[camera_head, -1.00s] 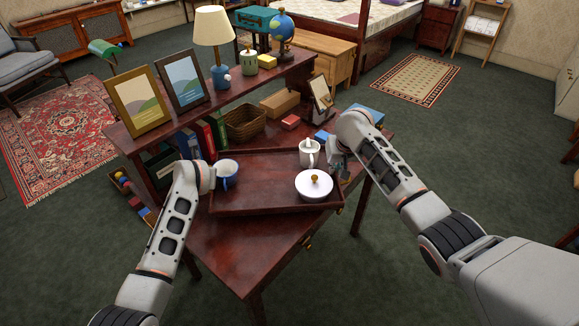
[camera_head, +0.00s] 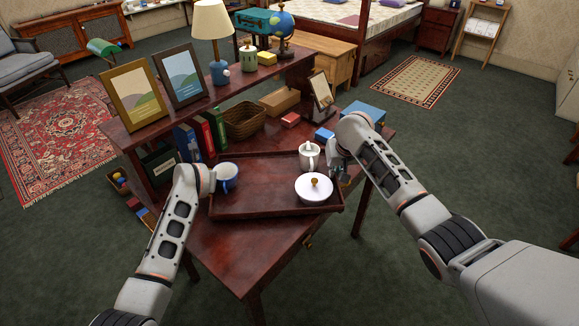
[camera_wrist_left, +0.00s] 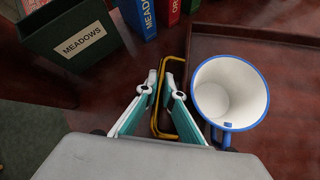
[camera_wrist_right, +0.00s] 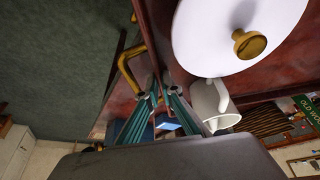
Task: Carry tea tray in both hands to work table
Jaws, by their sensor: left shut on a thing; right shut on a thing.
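The tea tray (camera_head: 262,200) is dark red-brown wood with a low rim. It is over the top of the dark desk (camera_head: 228,250); whether it touches the top I cannot tell. It bears a blue-rimmed white mug (camera_head: 228,184) at the left, a white jug (camera_head: 309,158) at the back right and a white lidded pot (camera_head: 313,189) with a brass knob. My left gripper (camera_wrist_left: 162,85) is shut on the left brass handle (camera_wrist_left: 157,118), beside the mug. I cannot pick out a separate work table.
The desk's shelf holds two picture frames (camera_head: 181,80), a lamp (camera_head: 212,25) and a globe (camera_head: 281,25). Books (camera_head: 204,135), a basket (camera_head: 245,120) and small boxes stand behind the tray. A wooden table (camera_head: 318,57) and bed (camera_head: 355,25) are beyond. Open green carpet (camera_head: 430,140) lies right.

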